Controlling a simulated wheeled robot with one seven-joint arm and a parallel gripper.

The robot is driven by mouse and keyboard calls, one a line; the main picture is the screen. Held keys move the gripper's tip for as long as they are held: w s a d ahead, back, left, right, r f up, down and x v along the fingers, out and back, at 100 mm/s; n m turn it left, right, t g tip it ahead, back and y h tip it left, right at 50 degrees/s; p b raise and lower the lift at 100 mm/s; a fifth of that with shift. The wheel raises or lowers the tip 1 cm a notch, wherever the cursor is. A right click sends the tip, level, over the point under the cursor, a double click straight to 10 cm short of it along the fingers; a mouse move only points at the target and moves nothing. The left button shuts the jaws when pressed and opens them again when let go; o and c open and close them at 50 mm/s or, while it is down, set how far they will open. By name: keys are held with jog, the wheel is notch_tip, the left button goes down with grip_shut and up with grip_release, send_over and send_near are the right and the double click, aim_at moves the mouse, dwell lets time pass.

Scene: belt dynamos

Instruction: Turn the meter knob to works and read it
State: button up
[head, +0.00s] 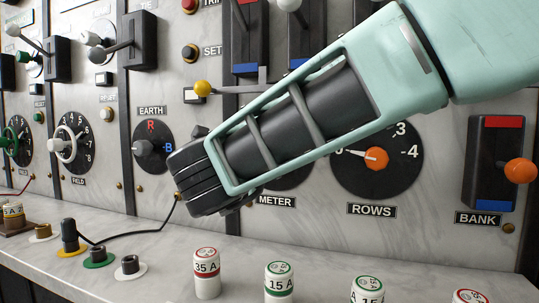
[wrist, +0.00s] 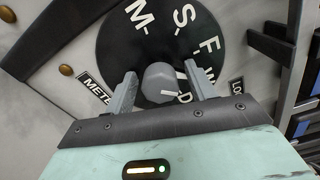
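The meter knob (wrist: 160,82) is a grey, rounded knob at the middle of a black dial with white letters (wrist: 122,48). M, S, F and D show, with another letter partly hidden by my right finger. My gripper (wrist: 159,72) has its two grey fingers on either side of the knob, with a visible gap to each, so it looks open around it. No meter face shows.
Right of it is the ROWS dial (head: 402,165) with an orange knob, then the BANK switch (head: 520,171). The EARTH dial (head: 152,148) is to the left, close to my arm. A ledge below holds fuses (head: 207,273) and sockets with a black cable (head: 140,233).

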jog(key=v, duration=1.7)
jog(key=shift+s, duration=0.2)
